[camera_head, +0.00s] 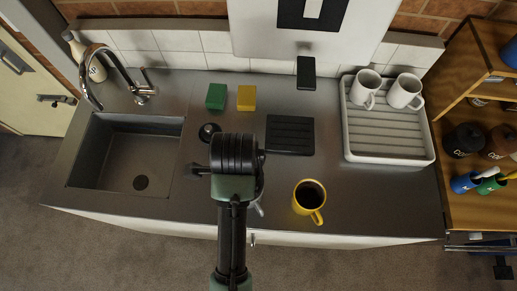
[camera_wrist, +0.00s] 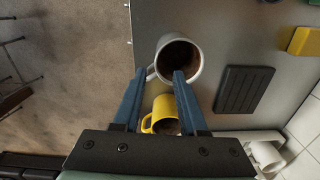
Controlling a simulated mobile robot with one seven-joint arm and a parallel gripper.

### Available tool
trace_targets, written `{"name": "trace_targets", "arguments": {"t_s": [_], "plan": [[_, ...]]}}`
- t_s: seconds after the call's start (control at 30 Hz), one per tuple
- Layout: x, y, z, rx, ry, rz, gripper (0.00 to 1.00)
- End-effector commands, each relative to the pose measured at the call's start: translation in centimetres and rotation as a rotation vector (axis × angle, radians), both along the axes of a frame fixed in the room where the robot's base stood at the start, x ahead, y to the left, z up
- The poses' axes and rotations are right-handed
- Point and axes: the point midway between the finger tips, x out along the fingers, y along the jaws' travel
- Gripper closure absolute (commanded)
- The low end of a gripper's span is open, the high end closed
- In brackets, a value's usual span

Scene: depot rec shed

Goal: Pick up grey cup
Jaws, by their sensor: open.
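The grey cup (camera_wrist: 196,62) stands upright on the counter in the wrist view, its dark inside facing me and its handle on the left. My gripper (camera_wrist: 160,74) is open, with its blue fingertips over the near side of the cup. One fingertip overlaps the cup's rim and the other is by its handle. I cannot tell whether they touch. In the head view my arm hides nearly all of the grey cup, and only a sliver (camera_head: 259,206) shows. My fingers are hidden there.
A yellow cup (camera_head: 307,197) with dark contents stands close to the grey cup; it also shows between my fingers in the wrist view (camera_wrist: 163,108). A black ribbed mat (camera_head: 290,135), sponges, a sink (camera_head: 120,150) and a white drying rack (camera_head: 390,150) holding two white mugs surround the spot.

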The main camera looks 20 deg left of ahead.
Motion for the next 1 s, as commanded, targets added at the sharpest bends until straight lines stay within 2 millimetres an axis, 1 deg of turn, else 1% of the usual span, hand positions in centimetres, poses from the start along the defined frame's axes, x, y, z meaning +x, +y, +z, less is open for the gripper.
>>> {"name": "trace_targets", "arguments": {"t_s": [0.13, 0.3, 0.4, 0.5, 0.67, 0.73, 1.0], "plan": [[-0.2, 0.0, -1.5, -0.001, 0.007, -0.001, 0.58], [-0.1, -0.1, -4.7, -0.002, 0.007, -0.002, 0.58], [0.0, -0.1, -6.3, -0.002, 0.005, -0.001, 0.58], [0.0, 0.0, -7.3, 0.0, 0.002, 0.0, 0.58], [0.1, -0.1, -8.1, 0.0, 0.001, 0.0, 0.58], [0.1, -0.3, -8.7, -0.001, 0.003, 0.0, 0.58], [0.3, -0.6, -12.1, 0.0, 0.001, 0.001, 0.58]]}}
